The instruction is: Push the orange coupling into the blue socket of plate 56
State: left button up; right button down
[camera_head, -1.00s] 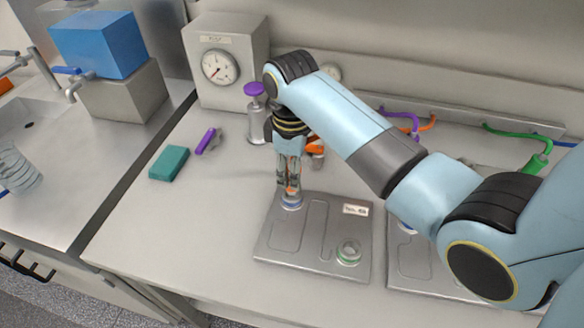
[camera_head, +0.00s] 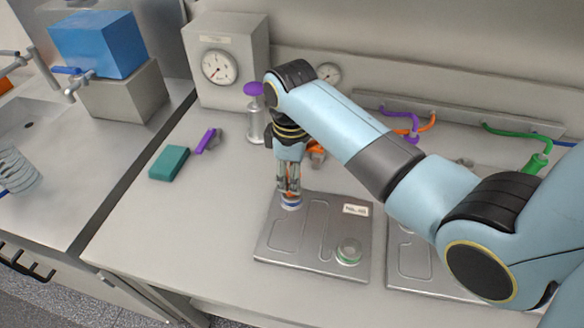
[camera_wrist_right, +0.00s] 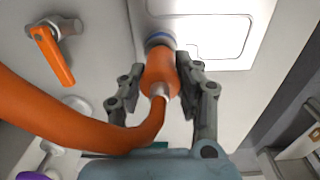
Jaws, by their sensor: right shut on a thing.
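My right gripper (camera_head: 289,190) is shut on the orange coupling (camera_wrist_right: 160,75), which has a thick orange hose (camera_wrist_right: 75,125) running from it. The coupling stands over the blue socket (camera_head: 291,203) at the back left corner of a grey metal plate (camera_head: 310,268). In the right wrist view the blue ring of the socket (camera_wrist_right: 158,40) is right at the coupling's front end; I cannot tell how deep the coupling sits. The plate's label (camera_head: 355,209) is too small to read surely. My left gripper is out of view.
A green-ringed socket (camera_head: 349,251) is on the same plate. A second plate (camera_head: 415,265) lies to the right, partly behind my arm. An orange-handled valve (camera_wrist_right: 52,52) is near the gripper. A teal block (camera_head: 169,163) and a purple-handled part (camera_head: 207,141) lie left.

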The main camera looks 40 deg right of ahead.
jog(key=shift+f, duration=0.5)
dwell(0.4)
jog(key=shift+c, duration=2.3)
grip_release()
notch_tip(320, 180, up, 12)
jog(key=shift+a+f, duration=0.1)
